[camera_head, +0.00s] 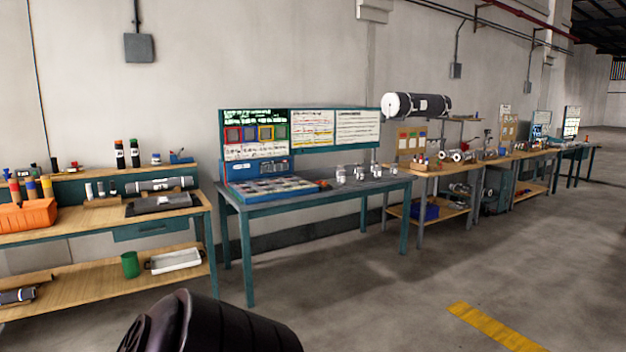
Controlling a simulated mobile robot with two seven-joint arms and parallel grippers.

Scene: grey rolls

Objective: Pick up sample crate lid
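I cannot pick out a sample crate lid for certain. A low tray with many small compartments (272,193) lies on the left part of the teal-framed table, below an upright display board (256,135). A blue box-like piece (258,168) stands behind the tray. Whether any of these is the sample crate or its lid is too small to tell. A dark rounded part of my own arm shows at the bottom left. Neither gripper is in view.
A wooden workbench (60,235) with an orange toolbox (27,215), a green cup (130,264) and a white tray (175,260) stands at left. More benches line the wall to the right. A blue bin (425,211) sits on a lower shelf. The floor in front is clear.

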